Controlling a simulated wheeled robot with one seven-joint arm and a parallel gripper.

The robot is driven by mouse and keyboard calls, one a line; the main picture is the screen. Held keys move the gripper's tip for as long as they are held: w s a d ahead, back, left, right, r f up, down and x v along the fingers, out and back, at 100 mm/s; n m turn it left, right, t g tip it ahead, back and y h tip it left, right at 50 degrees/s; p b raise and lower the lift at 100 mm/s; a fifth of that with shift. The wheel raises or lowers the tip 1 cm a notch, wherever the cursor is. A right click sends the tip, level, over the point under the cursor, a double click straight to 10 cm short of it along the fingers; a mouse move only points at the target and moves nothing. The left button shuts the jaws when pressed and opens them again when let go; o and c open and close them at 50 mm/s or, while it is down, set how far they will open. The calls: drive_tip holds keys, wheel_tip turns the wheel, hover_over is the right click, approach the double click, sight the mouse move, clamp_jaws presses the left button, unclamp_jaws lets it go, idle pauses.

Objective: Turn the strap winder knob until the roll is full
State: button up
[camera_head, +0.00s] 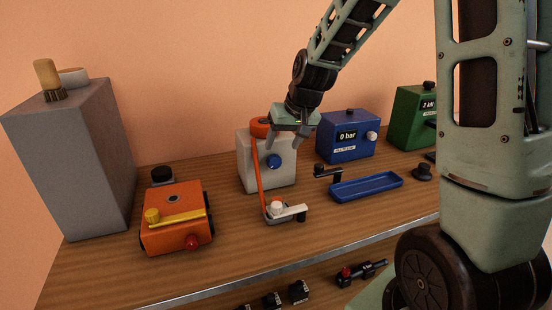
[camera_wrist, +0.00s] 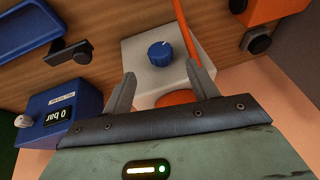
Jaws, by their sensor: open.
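The strap winder is a pale grey box (camera_head: 253,178) on the wooden bench, with a blue knob (camera_head: 274,162) on its front face. An orange roll (camera_head: 260,126) sits on its top, partly hidden by my gripper. My gripper (camera_head: 286,143) is open and empty, above and close to the winder. In the wrist view, the blue knob (camera_wrist: 160,54) shows just beyond and between the fingertips (camera_wrist: 160,70), apart from them.
An orange machine (camera_head: 175,220) stands at left beside a tall grey block (camera_head: 75,160). A blue gauge box (camera_head: 345,138) reading 0 bar and a blue tray (camera_head: 367,186) are at right. A black crank-like part (camera_head: 327,172) lies between winder and tray. A green box (camera_head: 411,115) stands farther right.

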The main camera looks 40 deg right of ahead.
sight(276, 158)
drive_tip(key=x, duration=0.7)
drive_tip(key=shift+w+a+f, duration=0.1)
drive_tip(key=shift+w+f, duration=0.05)
drive_tip(key=shift+f, duration=0.1)
drive_tip(key=c, duration=1)
